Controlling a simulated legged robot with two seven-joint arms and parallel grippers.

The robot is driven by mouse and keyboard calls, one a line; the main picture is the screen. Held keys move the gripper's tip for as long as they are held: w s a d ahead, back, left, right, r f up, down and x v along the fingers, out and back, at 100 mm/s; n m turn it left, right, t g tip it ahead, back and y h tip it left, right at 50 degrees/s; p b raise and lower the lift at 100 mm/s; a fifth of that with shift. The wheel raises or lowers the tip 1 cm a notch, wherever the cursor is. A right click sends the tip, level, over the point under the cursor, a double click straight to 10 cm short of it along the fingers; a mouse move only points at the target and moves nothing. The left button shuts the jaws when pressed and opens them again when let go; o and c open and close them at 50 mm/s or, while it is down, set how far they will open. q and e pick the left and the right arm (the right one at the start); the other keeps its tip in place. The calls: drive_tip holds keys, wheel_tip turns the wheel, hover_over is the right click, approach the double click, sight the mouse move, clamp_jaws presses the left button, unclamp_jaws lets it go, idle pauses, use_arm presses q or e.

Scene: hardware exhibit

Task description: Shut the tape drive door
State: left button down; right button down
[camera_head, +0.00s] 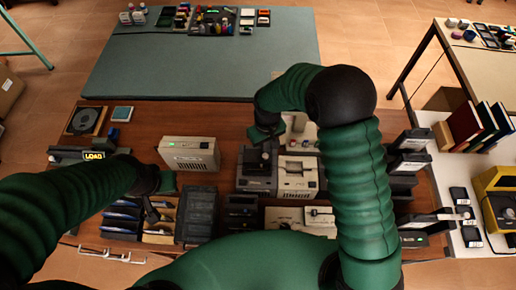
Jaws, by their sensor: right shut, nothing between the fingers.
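A dark grey drive-like unit (257,184) stands on the brown wooden table, directly beside a beige unit (297,180). I cannot tell for sure which of them is the tape drive, and no door edge is clear at this size. My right gripper (260,158) points down over the dark unit's top. It is shut with nothing in it, and it hides part of that unit; I cannot tell whether it touches. My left gripper (152,214) hangs over the slotted trays at the left; its fingers are too small and dark to read.
A light grey box (188,153) stands left of the dark unit. Slotted trays (122,218) lie at the front left, a disc reel (85,121) at the back left. Dark stacked devices (408,165) stand right of my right arm. A green mat (190,70) lies behind, mostly clear.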

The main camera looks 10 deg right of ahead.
drive_tip(key=shift+s+a, duration=0.15)
drive_tip(key=shift+s, duration=0.5)
drive_tip(key=shift+s+a, duration=0.15)
drive_tip(key=shift+s, duration=0.5)
drive_tip(key=shift+w+d+p, duration=0.1)
drive_tip(key=shift+w+p, duration=0.15)
drive_tip(key=shift+p, duration=0.05)
drive_tip(key=shift+r, duration=0.1)
wheel_tip(320, 180, up, 7)
drive_tip(key=p, duration=0.6)
